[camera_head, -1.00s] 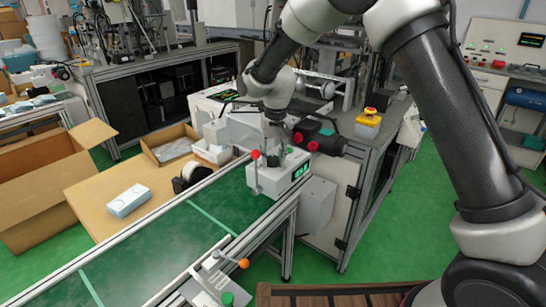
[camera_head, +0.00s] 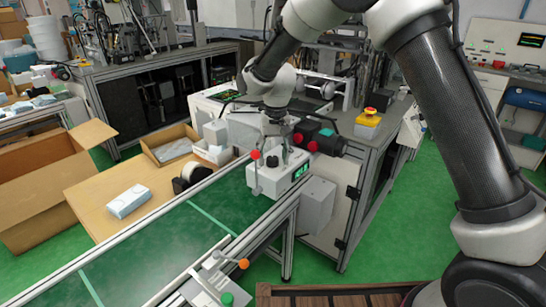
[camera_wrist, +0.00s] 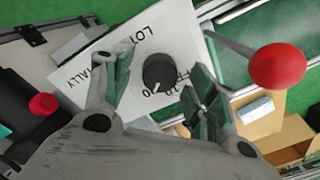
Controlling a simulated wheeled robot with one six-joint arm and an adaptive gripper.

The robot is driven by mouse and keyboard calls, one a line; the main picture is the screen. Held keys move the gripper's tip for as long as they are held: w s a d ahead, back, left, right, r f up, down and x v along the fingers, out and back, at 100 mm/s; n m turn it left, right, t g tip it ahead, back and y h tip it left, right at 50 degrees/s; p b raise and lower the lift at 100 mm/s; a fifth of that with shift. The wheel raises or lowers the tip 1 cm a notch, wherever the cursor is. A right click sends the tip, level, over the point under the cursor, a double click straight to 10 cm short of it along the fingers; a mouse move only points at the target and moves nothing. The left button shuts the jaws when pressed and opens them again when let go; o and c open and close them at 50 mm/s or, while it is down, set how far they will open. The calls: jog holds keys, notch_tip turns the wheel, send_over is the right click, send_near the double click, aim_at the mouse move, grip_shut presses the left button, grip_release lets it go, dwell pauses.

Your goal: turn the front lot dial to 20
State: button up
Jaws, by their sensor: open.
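A round black dial (camera_wrist: 158,72) sits on the white top of a box (camera_wrist: 95,75) in the wrist view. "LOT" and "TALLY" are printed on that top, and partly covered characters lie beside the dial. A small white mark shows at the dial's lower edge, pointing down and slightly left; I cannot tell which number it meets. My gripper (camera_wrist: 160,76) is open, one green-padded finger on each side of the dial with gaps between. In the head view the box (camera_head: 284,178) stands at the conveyor's edge, with my gripper (camera_head: 274,148) above it.
A red ball-ended lever (camera_wrist: 278,66) rises right of the dial in the wrist view. A red knob (camera_wrist: 43,104) is at left. The green conveyor (camera_head: 170,240) runs beside the box.

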aim_at(275, 158)
notch_tip(275, 158, up, 11)
jog(key=shift+d+r, duration=0.2)
jog(key=shift+d, duration=0.1)
jog(key=s+d+r+t, duration=0.2)
jog(key=s+d+r, duration=0.2)
jog(key=s+d, duration=1.1)
jog(key=s+d+r+m+t, duration=0.1)
jog(key=s+d+r, duration=0.4)
jog(key=s+d, duration=1)
jog(key=d+t, duration=0.1)
jog(key=d, duration=0.5)
jog(key=shift+s+r+h, duration=0.25)
jog(key=shift+s+h, duration=0.05)
jog(key=shift+s, duration=0.05)
